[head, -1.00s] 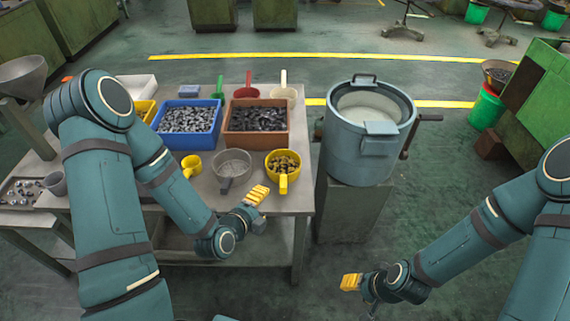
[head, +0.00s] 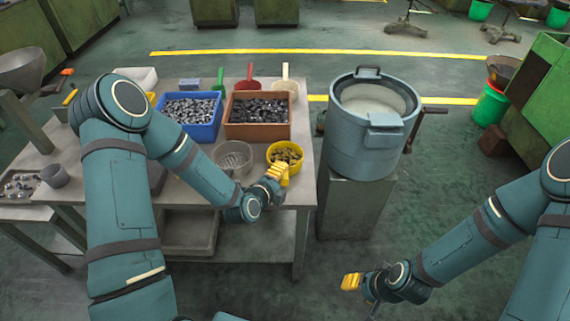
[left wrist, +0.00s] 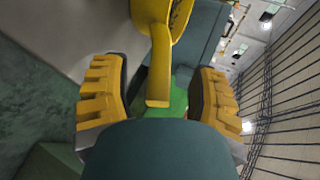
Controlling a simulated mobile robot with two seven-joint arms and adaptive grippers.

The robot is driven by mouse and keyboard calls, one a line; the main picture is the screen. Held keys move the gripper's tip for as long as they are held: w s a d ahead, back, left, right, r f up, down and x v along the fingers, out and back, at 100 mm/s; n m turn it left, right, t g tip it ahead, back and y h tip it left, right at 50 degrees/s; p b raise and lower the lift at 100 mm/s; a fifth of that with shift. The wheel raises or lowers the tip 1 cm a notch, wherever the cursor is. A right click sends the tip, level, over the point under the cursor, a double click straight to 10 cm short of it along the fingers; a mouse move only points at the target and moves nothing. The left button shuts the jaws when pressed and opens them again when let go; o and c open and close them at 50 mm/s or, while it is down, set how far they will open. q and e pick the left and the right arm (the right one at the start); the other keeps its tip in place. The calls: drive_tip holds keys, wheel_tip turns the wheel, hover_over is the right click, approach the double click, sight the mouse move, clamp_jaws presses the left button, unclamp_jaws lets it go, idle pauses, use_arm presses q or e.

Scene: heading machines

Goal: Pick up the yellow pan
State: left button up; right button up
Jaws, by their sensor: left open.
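The yellow pan (head: 285,153) holds brownish-gold small parts and sits near the table's right front edge. In the left wrist view its yellow handle (left wrist: 160,65) points down between my two finger pads, with a gap on either side. My left gripper (head: 276,172) is open at the pan's front and hides the handle in the head view; its ribbed yellow fingers also show in the left wrist view (left wrist: 157,98). My right gripper (head: 352,282) is low over the floor, right of the table; its opening is too small to tell.
A grey pan (head: 232,155) stands left of the yellow one. Blue (head: 190,134) and brown (head: 258,131) bins of metal parts are behind, with green, red and white scoops. A blue-grey drum (head: 365,145) on a pedestal stands right of the table.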

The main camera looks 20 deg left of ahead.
use_arm(q)
drive_tip(key=shift+x, duration=1.9)
clamp_jaws()
drive_tip(key=shift+d+r, duration=0.1)
